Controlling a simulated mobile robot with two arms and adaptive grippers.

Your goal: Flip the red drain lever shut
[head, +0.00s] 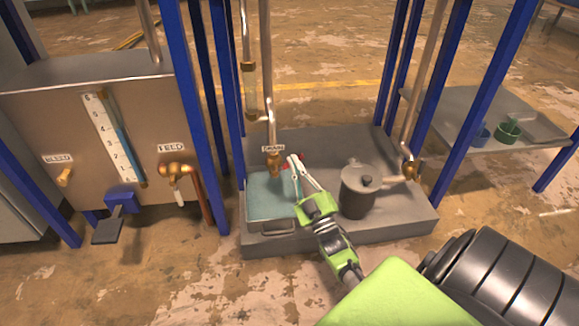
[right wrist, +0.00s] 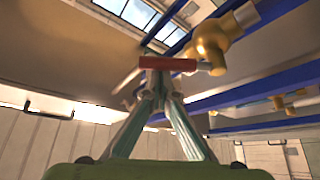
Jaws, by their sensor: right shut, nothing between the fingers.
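The red drain lever (right wrist: 165,63) lies across the picture in the right wrist view, just past my fingertips. It joins a brass valve (right wrist: 212,45) at its right end. In the head view the brass drain valve (head: 274,164) sits under the DRAIN label (head: 273,148), and only small red bits of the lever show beside my fingers. My right gripper (head: 294,160) has its fingertips together, with nothing between them. The tips (right wrist: 155,78) are at the lever or very close to it; I cannot tell if they touch. My left gripper is not in view.
A teal-topped tray (head: 268,190) lies on the grey base below the valve. A lidded metal pot (head: 360,190) stands right of my gripper. Blue frame posts (head: 195,110) rise on both sides. A tank panel (head: 60,120) with FEED and BLEED valves is at left.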

